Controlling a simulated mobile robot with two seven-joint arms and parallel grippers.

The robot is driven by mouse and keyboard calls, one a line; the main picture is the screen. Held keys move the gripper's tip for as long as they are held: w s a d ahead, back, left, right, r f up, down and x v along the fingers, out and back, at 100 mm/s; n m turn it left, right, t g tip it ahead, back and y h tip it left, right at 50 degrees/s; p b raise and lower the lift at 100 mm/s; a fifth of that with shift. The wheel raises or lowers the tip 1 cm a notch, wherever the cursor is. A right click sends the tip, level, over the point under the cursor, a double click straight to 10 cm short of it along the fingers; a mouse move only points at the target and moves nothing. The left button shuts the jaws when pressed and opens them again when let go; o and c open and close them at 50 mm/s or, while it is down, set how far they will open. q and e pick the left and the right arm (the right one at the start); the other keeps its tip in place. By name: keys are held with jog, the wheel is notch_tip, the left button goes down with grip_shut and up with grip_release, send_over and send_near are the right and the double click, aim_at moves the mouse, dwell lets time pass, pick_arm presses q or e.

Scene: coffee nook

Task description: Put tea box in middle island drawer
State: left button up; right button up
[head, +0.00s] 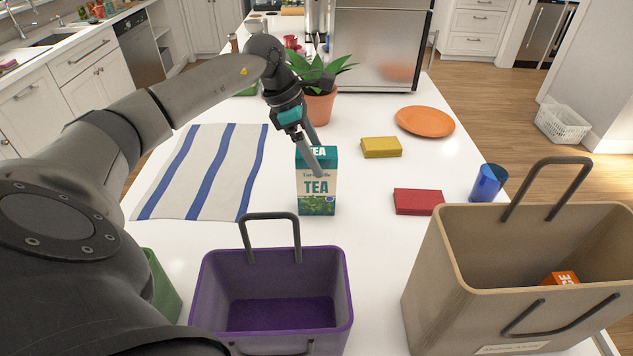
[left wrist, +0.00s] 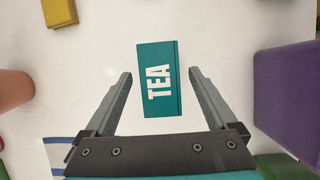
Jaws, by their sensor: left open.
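The tea box (head: 317,192) stands upright on the white island top, white and green with a teal top and "TEA" on its front. My left gripper (head: 318,160) is open above it, its fingers partly covering the box's upper part in the head view. In the left wrist view, the box's teal top (left wrist: 158,78) lies between and a little beyond the two open fingers of the left gripper (left wrist: 160,78), with a gap on each side. My right gripper is not in view. No middle island drawer is visible.
A purple bin (head: 338,264) and a beige bin (head: 437,265) are at the front. A striped towel (head: 178,175) lies left, a potted plant (head: 318,107) behind. Yellow (head: 381,147) and red (head: 418,202) boxes, an orange plate (head: 425,121) and a blue cup (head: 488,183) are right.

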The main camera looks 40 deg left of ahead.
aim_at(317, 183)
pick_arm(q)
jog(key=x, duration=0.4)
jog(key=shift+f, duration=0.45)
grip_shut()
dwell(0.3)
